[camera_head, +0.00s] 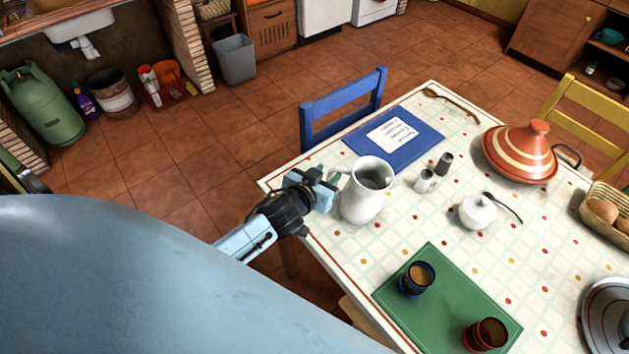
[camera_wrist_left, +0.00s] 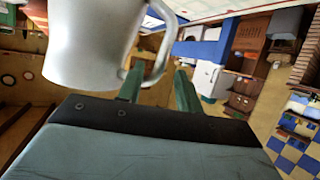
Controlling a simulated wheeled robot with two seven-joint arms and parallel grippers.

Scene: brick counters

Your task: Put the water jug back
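The white water jug (camera_head: 362,203) stands upright on the patterned table (camera_head: 345,238), near its left edge. My left gripper (camera_head: 328,186) is just left of the jug, at about its height. In the left wrist view the jug (camera_wrist_left: 88,45) fills the upper left and its curved handle (camera_wrist_left: 170,38) hangs toward my fingers. The left gripper's two green fingers (camera_wrist_left: 159,88) are apart, with the handle's lower part at or between their tips. I cannot tell whether they touch it. My right gripper is not in view.
A blue placemat (camera_head: 420,145) with a white card lies behind the jug. Two small shakers (camera_head: 425,181), a white sugar bowl (camera_head: 477,212) and a tagine (camera_head: 520,150) stand to the right. A green placemat (camera_head: 450,318) with two cups lies in front. A blue chair (camera_head: 344,105) is behind.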

